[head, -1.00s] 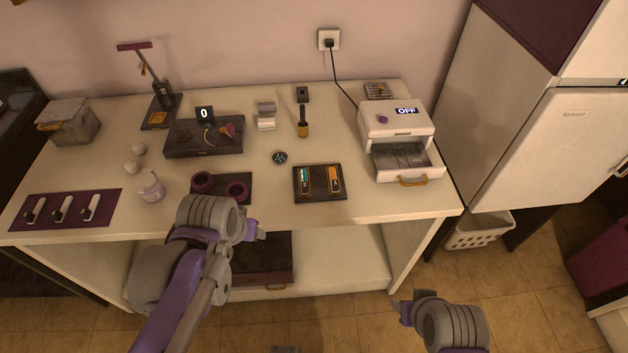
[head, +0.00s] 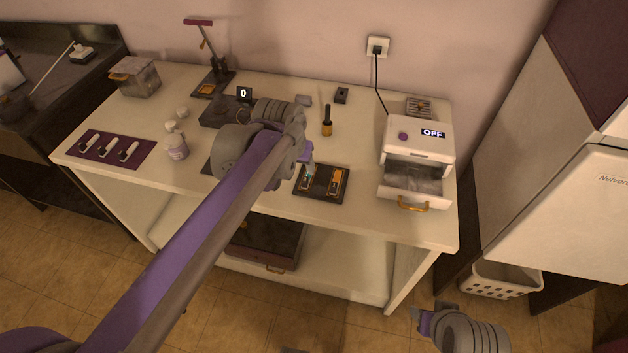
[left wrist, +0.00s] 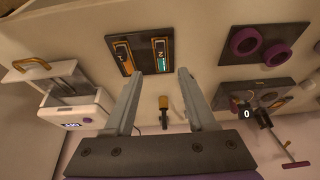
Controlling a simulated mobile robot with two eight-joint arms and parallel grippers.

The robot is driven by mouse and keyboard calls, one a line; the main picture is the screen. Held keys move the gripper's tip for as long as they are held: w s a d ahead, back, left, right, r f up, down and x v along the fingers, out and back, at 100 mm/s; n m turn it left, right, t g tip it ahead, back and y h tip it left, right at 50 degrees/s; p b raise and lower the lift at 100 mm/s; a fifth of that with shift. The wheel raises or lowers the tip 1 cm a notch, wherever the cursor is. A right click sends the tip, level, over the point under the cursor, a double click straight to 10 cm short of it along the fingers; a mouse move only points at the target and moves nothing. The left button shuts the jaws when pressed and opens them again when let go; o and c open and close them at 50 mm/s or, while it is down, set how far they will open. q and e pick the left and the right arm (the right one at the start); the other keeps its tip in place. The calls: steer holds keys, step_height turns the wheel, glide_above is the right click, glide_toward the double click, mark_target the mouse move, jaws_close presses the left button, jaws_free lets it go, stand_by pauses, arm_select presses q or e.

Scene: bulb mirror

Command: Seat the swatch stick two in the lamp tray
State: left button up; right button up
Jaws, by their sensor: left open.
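A dark holder (head: 342,191) on the table holds swatch stick two, the teal one (head: 308,173), beside an orange stick (head: 334,183). In the left wrist view the teal stick (left wrist: 160,52) bears a 2. My left gripper (head: 308,152) is open and empty over the holder. In the left wrist view, its fingertips (left wrist: 160,73) appear on either side of the teal stick's end, apart from it. A lamp (head: 211,50) stands at the back left over a base with an orange patch (head: 206,89); I cannot tell whether this is the lamp tray. My right gripper (head: 424,320) is low, off the table.
A white box (head: 418,140) reading OFF has its drawer (head: 412,185) open on the right. A purple mat (head: 75,145) with three white sticks lies left. My left arm hides part of the dark tray (head: 215,113).

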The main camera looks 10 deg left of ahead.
arm_select(q)
glide_above(304, 181)
steer(key=s, duration=0.2)
step_height(304, 181, down, 5)
steer(key=shift+w+b, duration=0.1)
steer(key=shift+b, duration=0.35)
steer(key=shift+s+b+x, duration=0.15)
steer(key=shift+b+x, duration=0.1)
steer(key=shift+x, duration=1.1)
steer(key=shift+s+b+x, duration=0.15)
steer(key=shift+b+x, duration=0.05)
steer(key=shift+x, duration=1.2)
steer(key=shift+c, duration=0.2)
jaws_close()
